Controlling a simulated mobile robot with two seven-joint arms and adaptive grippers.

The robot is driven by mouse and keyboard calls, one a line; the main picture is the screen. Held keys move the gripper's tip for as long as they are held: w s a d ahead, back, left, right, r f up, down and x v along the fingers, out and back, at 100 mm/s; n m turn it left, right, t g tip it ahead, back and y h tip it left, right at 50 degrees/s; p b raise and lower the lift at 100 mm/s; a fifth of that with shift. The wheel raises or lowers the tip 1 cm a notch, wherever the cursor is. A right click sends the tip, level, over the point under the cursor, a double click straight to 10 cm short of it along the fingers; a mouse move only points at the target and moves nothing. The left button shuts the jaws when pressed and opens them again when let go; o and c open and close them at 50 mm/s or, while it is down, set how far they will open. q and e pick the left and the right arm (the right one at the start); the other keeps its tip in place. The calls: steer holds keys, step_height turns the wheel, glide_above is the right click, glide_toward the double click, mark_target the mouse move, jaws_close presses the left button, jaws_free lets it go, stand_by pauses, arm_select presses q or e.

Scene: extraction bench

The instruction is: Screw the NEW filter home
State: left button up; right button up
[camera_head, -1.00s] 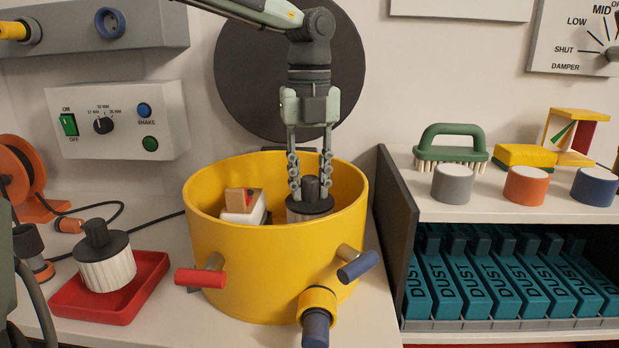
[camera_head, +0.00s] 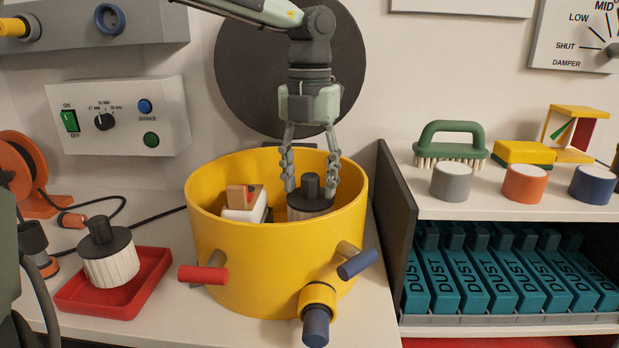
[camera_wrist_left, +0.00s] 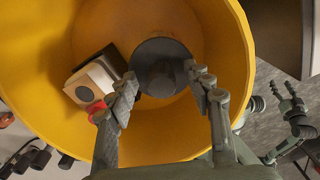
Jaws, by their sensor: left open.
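A filter with a dark cap and knob (camera_head: 309,187) and a pale pleated body stands inside the yellow drum (camera_head: 270,262). The filter's cap also shows in the left wrist view (camera_wrist_left: 160,50). My left gripper (camera_head: 311,183) is open, with its fingers apart on either side of the knob. In the left wrist view, its fingertips (camera_wrist_left: 160,83) are spread near the cap. A similar filter (camera_head: 108,262) sits upright in the red tray (camera_head: 78,297). The pictures do not show which filter is new. Part of what seems my right gripper (camera_wrist_left: 292,112) shows in the left wrist view; its state is unclear.
Inside the drum, a white block with a wooden piece (camera_head: 245,203) lies left of the filter. Red (camera_head: 203,275) and blue (camera_head: 357,264) handles stick out of the drum's front. A dark panel (camera_head: 396,240) and shelf stand close on the right. A cable lies behind the tray.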

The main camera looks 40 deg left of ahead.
arm_select(q)
steer(key=shift+r, duration=0.1)
step_height(320, 180, up, 12)
stand_by(0.4)
stand_by(0.4)
